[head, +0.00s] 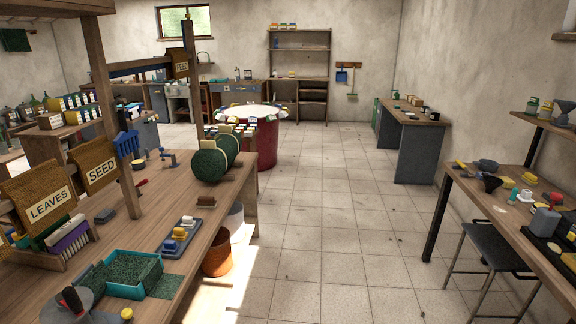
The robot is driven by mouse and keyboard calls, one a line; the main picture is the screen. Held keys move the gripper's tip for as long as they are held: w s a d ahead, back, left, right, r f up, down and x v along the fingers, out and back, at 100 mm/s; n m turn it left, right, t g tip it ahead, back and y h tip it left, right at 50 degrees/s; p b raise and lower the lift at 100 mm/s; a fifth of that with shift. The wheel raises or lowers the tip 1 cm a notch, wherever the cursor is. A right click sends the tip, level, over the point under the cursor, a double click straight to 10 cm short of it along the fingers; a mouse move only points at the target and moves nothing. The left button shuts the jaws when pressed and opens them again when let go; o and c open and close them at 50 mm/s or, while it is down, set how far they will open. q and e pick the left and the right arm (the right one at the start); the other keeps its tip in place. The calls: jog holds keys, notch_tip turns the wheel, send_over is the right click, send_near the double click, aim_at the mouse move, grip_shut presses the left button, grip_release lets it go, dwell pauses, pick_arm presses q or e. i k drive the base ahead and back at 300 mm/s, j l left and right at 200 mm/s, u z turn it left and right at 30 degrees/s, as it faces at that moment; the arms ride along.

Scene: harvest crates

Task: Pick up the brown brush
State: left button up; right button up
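A small brown block-shaped item (206,201) lies on the wooden workbench (200,232) at the left, near its right edge. It may be the brown brush, but it is too small for me to make out bristles. It lies between the green round items and a grey tray with small blocks. Nothing touches it. Neither of my grippers shows in the head view.
Two dark green round items (209,165) stand behind it, and the grey tray (181,243) lies in front. A teal tray (133,276) is nearer. A wooden post (112,110) rises at the left. The tiled floor (335,230) is clear mid-room; a stool (485,250) stands right.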

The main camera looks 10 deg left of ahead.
aim_at(203, 202)
jog(key=i+u, duration=0.25)
jog(key=i, duration=0.55)
jog(key=i+l+u, duration=0.2)
jog(key=i, duration=0.6)
jog(key=i+j+u, duration=0.15)
jog(key=i+u, duration=0.35)
jog(key=i, duration=0.35)
jog(key=i+l+u, duration=0.15)
jog(key=i+u, duration=0.3)
jog(key=i, duration=0.4)
